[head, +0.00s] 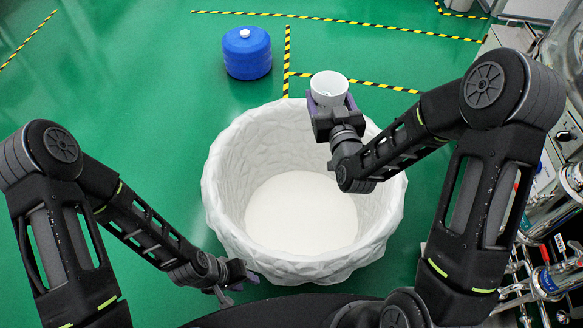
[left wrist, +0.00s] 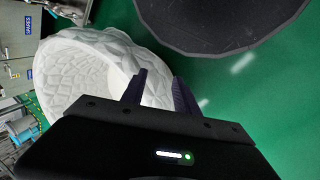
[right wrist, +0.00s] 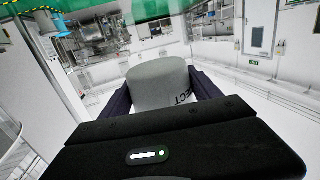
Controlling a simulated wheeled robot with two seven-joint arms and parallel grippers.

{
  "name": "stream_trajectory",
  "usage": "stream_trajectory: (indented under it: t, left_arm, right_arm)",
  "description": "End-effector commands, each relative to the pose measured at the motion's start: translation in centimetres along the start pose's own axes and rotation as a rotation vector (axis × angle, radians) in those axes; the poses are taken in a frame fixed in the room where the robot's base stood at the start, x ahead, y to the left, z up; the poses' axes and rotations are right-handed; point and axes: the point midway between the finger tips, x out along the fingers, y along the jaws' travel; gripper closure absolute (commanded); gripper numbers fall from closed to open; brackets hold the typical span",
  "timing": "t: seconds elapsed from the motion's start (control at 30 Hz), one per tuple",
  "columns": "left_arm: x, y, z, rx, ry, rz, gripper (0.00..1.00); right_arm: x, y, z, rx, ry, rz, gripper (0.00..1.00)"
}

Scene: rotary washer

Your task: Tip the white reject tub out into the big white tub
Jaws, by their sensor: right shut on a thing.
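The white reject tub (head: 329,86) is a small cup held over the far rim of the big white tub (head: 225,215). My right gripper (head: 328,98) is shut on it. In the head view its mouth faces up toward the camera, and small bits seem to lie inside. In the right wrist view the reject tub (right wrist: 158,82) sits between the fingers, with dark letters partly showing. The big tub has a crinkled wall and an empty-looking white floor; it also shows in the left wrist view (left wrist: 75,65). My left gripper (left wrist: 158,88) is open and empty, low beside the big tub's near left side.
A blue container (head: 247,55) stands on the green floor behind the big tub. Yellow-black tape marks the floor. Metal pipework and machinery (head: 545,280) stand close on the right. The floor at left is clear.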

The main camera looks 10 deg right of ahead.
Motion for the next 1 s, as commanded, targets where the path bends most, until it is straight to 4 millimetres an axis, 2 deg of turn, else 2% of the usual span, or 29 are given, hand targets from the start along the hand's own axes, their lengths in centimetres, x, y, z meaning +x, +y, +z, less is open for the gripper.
stream_trajectory:
  t: [0.3,0.47,0.57,0.77,1.0]
  left_arm:
    - [0.0,0.0,0.0,0.001,0.0,0.0,0.63]
    - [0.4,-0.1,0.0,0.001,0.001,0.0,0.5]
    - [1.3,-0.5,-0.1,0.0,0.002,0.0,0.48]
    - [4.9,-2.0,-0.4,-0.003,0.009,-0.001,0.48]
    - [10.9,-4.5,-1.0,-0.009,0.023,-0.003,0.48]
  right_arm:
    - [0.0,0.0,0.0,0.0,0.001,0.001,0.69]
    - [0.1,-0.1,0.4,0.0,0.001,-0.004,0.69]
    - [0.2,-0.3,1.3,-0.001,0.001,-0.016,0.69]
    - [0.6,-1.4,4.7,-0.004,0.001,-0.073,0.69]
    - [1.2,-3.5,10.5,-0.011,0.003,-0.183,0.69]
